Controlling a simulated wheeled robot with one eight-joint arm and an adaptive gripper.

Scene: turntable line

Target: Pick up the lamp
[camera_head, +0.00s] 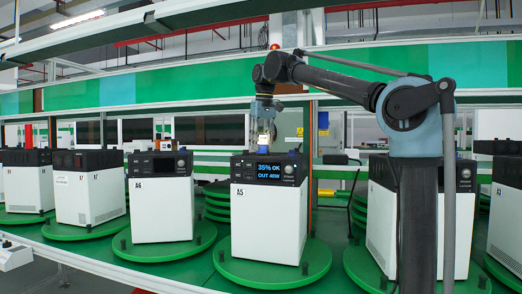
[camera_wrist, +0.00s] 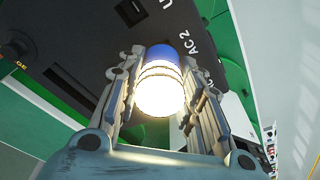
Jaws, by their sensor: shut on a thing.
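The lamp (camera_head: 264,142) is a glowing white bulb with a blue base. In the wrist view the lit lamp (camera_wrist: 160,88) sits between the two fingers of my gripper (camera_wrist: 162,75), its blue end pointing away from the camera. My gripper (camera_head: 264,122) is shut on the lamp and points down over the unit marked A5 (camera_head: 262,219). The lamp's blue base is at or just above the dark top of that unit; I cannot tell whether they touch. The unit's screen (camera_head: 268,170) reads "35% OK OUT 40W".
Unit A6 (camera_head: 160,213) stands to the left and further white units with black tops to both sides. Each stands on a green turntable (camera_head: 240,273). Overhead rails and a green shelf band (camera_head: 185,80) run behind. My arm crosses the right half.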

